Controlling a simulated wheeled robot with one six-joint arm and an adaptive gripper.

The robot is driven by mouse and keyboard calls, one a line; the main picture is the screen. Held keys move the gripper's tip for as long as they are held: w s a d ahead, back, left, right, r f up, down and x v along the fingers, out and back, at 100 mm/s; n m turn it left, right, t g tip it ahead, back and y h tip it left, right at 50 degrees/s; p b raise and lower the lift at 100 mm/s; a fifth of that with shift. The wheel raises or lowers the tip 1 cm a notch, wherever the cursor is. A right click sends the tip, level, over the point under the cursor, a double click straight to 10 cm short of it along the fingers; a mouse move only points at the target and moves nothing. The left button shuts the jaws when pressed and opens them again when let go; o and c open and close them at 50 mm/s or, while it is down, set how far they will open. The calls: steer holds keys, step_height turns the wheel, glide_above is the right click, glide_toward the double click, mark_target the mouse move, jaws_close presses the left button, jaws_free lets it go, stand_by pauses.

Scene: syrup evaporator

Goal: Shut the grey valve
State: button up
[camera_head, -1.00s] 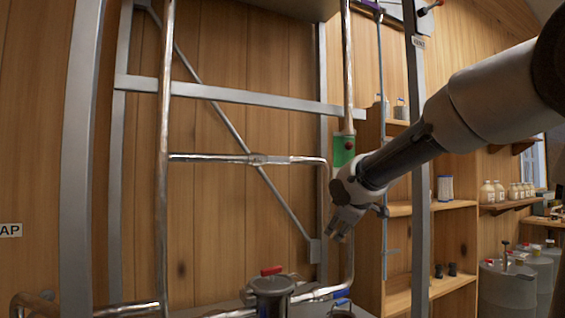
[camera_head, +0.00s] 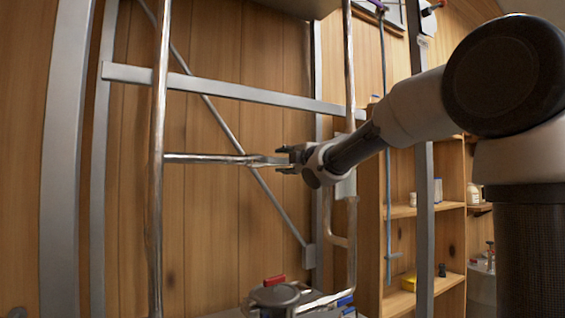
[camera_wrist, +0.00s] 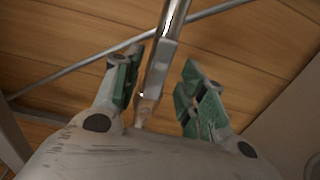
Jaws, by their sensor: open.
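The grey valve (camera_head: 262,160) sits on a shiny horizontal pipe (camera_head: 205,158) in the head view, its flat lever lying along the pipe. My gripper (camera_head: 283,160) is at its right end with its jaws pointing left, one above and one below the line of the pipe. In the wrist view the grey lever (camera_wrist: 163,62) and pipe lie between the two green-padded fingers of my open gripper (camera_wrist: 160,75). A gap shows on each side, wider on the right. The pipe's right part is hidden behind my gripper and wrist.
A grey metal frame with posts (camera_head: 68,160) and a crossbar (camera_head: 230,91) surrounds the pipes. A vertical pipe (camera_head: 157,200) stands at left. Below is a red-handled valve (camera_head: 274,281) and a blue handle (camera_head: 345,300). Wooden shelves (camera_head: 400,300) stand at right.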

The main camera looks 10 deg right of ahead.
steer(key=shift+x, duration=1.2)
steer(key=shift+c, duration=0.5)
jaws_close()
